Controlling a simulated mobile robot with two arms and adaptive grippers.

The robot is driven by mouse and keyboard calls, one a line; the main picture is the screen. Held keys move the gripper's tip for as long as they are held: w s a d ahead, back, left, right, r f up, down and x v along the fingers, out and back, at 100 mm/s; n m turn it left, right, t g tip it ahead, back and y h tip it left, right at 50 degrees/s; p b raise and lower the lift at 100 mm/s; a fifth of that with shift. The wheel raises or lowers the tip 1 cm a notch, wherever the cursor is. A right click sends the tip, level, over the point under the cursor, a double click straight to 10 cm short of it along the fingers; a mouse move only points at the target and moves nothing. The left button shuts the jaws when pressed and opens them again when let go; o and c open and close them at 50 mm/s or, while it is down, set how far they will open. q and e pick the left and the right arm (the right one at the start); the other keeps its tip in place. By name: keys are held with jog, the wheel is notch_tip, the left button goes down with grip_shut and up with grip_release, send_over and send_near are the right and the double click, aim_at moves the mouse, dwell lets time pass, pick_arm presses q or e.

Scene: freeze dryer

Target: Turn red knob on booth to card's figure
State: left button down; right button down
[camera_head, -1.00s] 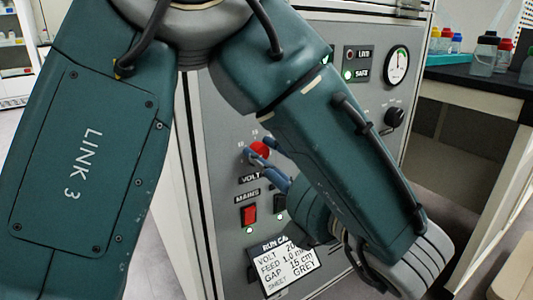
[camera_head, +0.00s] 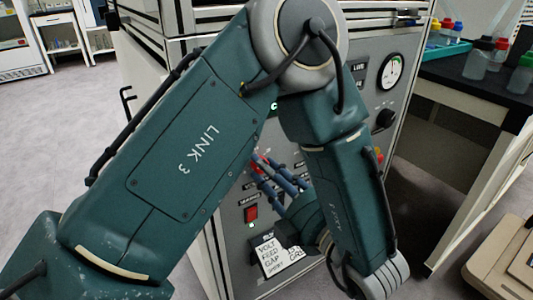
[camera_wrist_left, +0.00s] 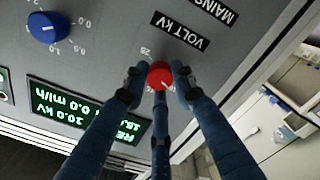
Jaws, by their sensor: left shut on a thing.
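The red knob (camera_wrist_left: 160,74), beside the VOLT KV label, is between the blue fingers of my left gripper (camera_wrist_left: 156,78), which are closed on it. In the head view only a little of the red knob (camera_head: 263,157) shows above the left gripper (camera_head: 261,170). The booth panel (camera_head: 228,178) is grey. Its green display (camera_wrist_left: 88,108) is upside down in the wrist view and seems to read 10.0 kV. The run card (camera_head: 270,256) lists VOLT, FEED, GAP and SHEET; my arm hides most of its figures. My right gripper is out of view.
A blue knob (camera_wrist_left: 48,27) is on the panel beside the red one. A red MAINS switch (camera_head: 251,214) sits below. A dial gauge (camera_head: 391,71) and a black knob (camera_head: 384,119) are at right. A black bench (camera_head: 470,85) with bottles stands beyond.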

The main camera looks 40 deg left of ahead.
pick_arm(q)
jog(key=m+p, duration=0.1)
jog(key=m, duration=2.4)
jog(key=shift+p, duration=0.35)
jog(key=shift+m, duration=0.4)
jog(key=c, duration=1.4)
grip_release()
jog(key=v, duration=0.7)
jog(key=shift+d, duration=0.3)
